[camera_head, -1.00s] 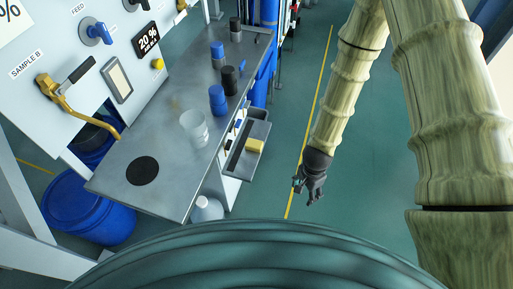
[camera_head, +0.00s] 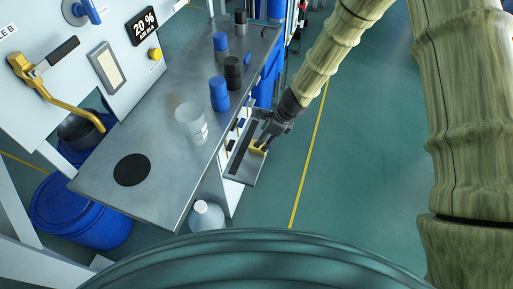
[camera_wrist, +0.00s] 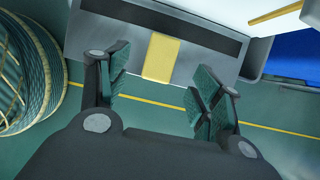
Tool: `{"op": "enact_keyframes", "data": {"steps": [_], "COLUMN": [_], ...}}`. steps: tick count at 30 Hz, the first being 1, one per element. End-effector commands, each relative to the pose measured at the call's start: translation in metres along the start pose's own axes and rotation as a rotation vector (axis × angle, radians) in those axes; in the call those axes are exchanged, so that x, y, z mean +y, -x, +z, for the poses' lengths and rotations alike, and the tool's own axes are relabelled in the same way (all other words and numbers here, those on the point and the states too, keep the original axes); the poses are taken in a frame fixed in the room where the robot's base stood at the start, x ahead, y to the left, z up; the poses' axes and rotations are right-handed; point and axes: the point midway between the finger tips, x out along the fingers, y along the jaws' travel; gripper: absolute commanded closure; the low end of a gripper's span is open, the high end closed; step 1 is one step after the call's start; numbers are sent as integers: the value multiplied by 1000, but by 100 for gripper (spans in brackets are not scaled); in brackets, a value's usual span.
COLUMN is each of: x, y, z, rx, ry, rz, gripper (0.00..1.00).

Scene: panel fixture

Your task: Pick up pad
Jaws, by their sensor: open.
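The pad is a small yellow block (camera_wrist: 161,57) lying in a grey tray on the side of the table. In the head view the pad (camera_head: 258,147) is partly covered by my gripper (camera_head: 268,138). In the wrist view my gripper (camera_wrist: 157,98) is open, with its two green-padded fingers spread apart. The pad is ahead of the gap between the fingers, and no finger visibly touches it.
The grey tray (camera_wrist: 209,68) has a dark strip inside and hangs beside the metal table (camera_head: 160,140). Blue and black containers (camera_head: 219,94) and a clear beaker (camera_head: 190,124) stand on the table. The floor to the right is clear.

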Motion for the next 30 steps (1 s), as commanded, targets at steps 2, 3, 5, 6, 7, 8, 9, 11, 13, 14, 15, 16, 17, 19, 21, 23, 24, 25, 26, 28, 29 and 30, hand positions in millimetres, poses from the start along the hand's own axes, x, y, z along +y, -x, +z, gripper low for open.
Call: {"op": "enact_keyframes", "data": {"steps": [2, 3, 5, 6, 7, 8, 9, 11, 13, 14, 15, 16, 17, 19, 21, 23, 24, 25, 26, 28, 29, 30], "x": [0, 0, 0, 0, 0, 0, -1, -2, -2, -3, -3, -3, -3, -3, -3, -3, -3, -3, -3, -3, -3, -3], "y": [-8, -10, -13, -15, -17, -20, -24, -32, -42, -46, -51, -55, -58, -62, -63, -63, -63, -63, -63, -63, -63, -63], "z": [0, 0, 0, 0, 0, 0, 0, 0, 0, 0, 0, 0, 0, 1, 1, 1, 1, 1, 1, 1, 1, 1], "rx": [0, 0, 1, 1, 1, 1, 1, 1, 2, 2, 1, 1, 1, 1, 1, 1, 1, 1, 1, 1, 1, 1], "ry": [0, 1, 1, 2, 2, 2, 3, 4, 5, 5, 5, 5, 5, 5, 5, 6, 6, 6, 6, 6, 6, 6], "rz": [-1, -1, 0, 0, 0, 0, 0, 0, 2, 1, 1, 1, 1, 1, 1, 0, 0, 1, 1, 1, 1, 1], "gripper": [35, 35, 35, 35, 35, 35, 35, 35, 35, 35, 35, 35, 35, 35, 35, 35, 35, 35, 35, 46, 51, 58]}}
